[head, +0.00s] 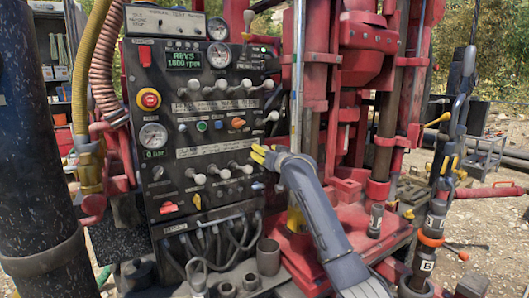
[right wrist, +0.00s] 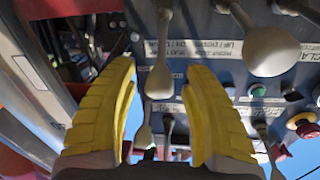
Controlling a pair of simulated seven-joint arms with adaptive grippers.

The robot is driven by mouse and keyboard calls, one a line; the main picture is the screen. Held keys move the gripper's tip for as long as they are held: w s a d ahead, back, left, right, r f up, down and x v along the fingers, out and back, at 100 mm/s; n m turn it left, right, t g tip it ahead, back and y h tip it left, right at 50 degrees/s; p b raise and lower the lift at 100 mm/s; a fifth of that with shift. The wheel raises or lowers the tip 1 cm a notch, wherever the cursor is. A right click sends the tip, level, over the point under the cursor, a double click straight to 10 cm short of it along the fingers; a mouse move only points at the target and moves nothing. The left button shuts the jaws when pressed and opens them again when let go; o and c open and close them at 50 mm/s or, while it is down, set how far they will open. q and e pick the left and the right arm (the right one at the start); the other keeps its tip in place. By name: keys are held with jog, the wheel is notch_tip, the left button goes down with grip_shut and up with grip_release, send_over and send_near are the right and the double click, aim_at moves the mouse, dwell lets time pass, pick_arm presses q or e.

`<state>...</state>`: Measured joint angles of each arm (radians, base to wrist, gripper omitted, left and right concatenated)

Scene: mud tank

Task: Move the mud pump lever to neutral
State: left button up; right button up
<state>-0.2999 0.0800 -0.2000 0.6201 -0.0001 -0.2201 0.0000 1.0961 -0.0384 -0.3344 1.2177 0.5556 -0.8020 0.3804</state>
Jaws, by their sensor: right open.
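The control panel (head: 205,130) carries rows of levers with pale ball knobs. Its labels are too small to read surely, so I cannot tell which lever is the mud pump's. My right gripper (head: 264,153) is at the right end of the lower lever row. In the right wrist view its two yellow fingers (right wrist: 164,110) are wide apart, and a lever with a pale knob (right wrist: 159,80) shows in the gap between them. I cannot tell whether they touch it. Another lower-row lever (head: 247,169) is just left of the gripper. My left gripper is not in view.
The panel also has a red emergency button (head: 149,99), gauges (head: 153,135) and a green display (head: 183,59). Red rig columns (head: 316,90) stand close to the right of the panel. Cables hang below it. A neighbouring lever (right wrist: 265,50) is beside the right finger.

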jog(key=shift+w+a, duration=0.1)
jog(key=shift+w, duration=0.15)
grip_shut()
dwell(0.4)
